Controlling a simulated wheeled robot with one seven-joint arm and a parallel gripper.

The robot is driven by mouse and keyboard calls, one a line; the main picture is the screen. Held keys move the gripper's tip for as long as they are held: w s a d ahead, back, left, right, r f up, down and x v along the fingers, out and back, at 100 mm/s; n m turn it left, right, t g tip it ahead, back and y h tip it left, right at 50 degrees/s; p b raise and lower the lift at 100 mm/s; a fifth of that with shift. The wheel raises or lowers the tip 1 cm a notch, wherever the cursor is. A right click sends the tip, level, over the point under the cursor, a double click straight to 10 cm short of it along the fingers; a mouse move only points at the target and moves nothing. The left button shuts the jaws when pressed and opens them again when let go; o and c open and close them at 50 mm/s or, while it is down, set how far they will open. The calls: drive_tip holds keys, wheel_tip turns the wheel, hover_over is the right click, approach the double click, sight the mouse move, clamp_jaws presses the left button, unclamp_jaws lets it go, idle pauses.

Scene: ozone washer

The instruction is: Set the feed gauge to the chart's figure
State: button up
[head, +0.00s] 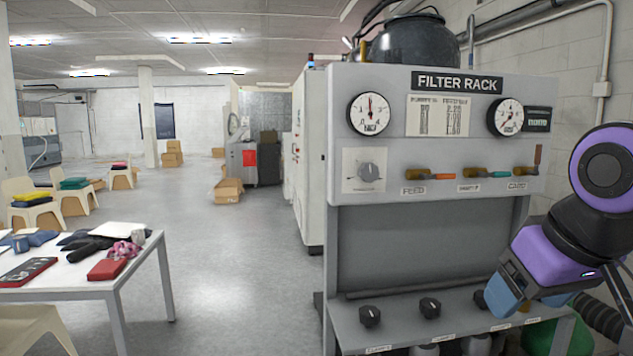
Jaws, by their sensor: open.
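The grey filter rack (455,150) stands at the right. A round white gauge (370,114) is at its upper left, its needle pointing about straight up; its small lettering is unreadable. A second gauge (505,117) is at the upper right. Between them is a pale chart (438,115) with figures too small to read. A grey knob (371,172) sits on a white plate below the left gauge. To its right is an orange-handled valve (430,176) labelled FEED. My gripper (530,300), with blue fingers, is open and empty, low in front of the rack's right side, apart from the gauges and knob.
Two more lever valves (487,173) (520,172) continue the row. Black knobs (370,316) (430,307) sit on the lower shelf, one partly beside my gripper. A cluttered white table (85,283) is at the left. The floor between table and rack is clear.

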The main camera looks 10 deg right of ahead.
idle(0.9)
drive_tip(key=m+t, duration=0.2)
drive_tip(key=t, duration=1.5)
approach(370, 173)
drive_tip(key=shift+h, duration=0.4)
drive_tip(key=x, duration=1.1)
drive_tip(key=shift+a, duration=0.15)
drive_tip(key=shift+c, duration=0.2)
